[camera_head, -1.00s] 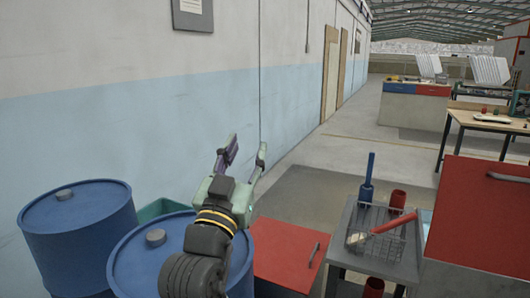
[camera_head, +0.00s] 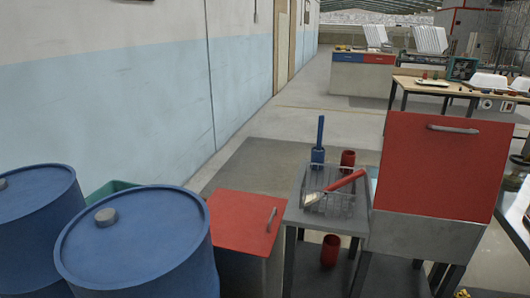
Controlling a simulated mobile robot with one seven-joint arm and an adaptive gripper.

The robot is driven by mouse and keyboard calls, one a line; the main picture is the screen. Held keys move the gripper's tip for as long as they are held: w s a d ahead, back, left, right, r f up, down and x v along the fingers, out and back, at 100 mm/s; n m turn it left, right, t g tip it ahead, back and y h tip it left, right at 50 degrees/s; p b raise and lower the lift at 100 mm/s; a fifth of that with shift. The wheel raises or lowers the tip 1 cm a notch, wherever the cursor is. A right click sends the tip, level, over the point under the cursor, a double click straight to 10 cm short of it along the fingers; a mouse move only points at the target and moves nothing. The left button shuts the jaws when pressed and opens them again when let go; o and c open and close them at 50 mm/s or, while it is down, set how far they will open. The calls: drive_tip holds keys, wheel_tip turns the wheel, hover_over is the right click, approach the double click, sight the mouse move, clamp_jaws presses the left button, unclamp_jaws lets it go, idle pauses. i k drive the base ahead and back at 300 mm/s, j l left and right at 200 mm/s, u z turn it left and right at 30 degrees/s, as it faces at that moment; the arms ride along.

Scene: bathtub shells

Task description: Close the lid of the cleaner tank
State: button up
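A grey tank (camera_head: 425,232) with a red lid (camera_head: 440,165) stands right of centre in the head view. The lid is raised and its broad red face is toward me, with a grey handle (camera_head: 453,129) near its top edge. Which of the two is the cleaner tank is not marked. My gripper is not in view.
Two blue drums (camera_head: 135,245) fill the lower left beside the wall. A small grey table (camera_head: 345,222) between the red-lidded units holds a wire basket (camera_head: 335,190) with a red-handled brush, a blue bottle (camera_head: 319,145) and a red cup (camera_head: 347,158). Open floor lies beyond.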

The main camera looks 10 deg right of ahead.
sight(433, 166)
drive_tip(key=z, duration=1.25)
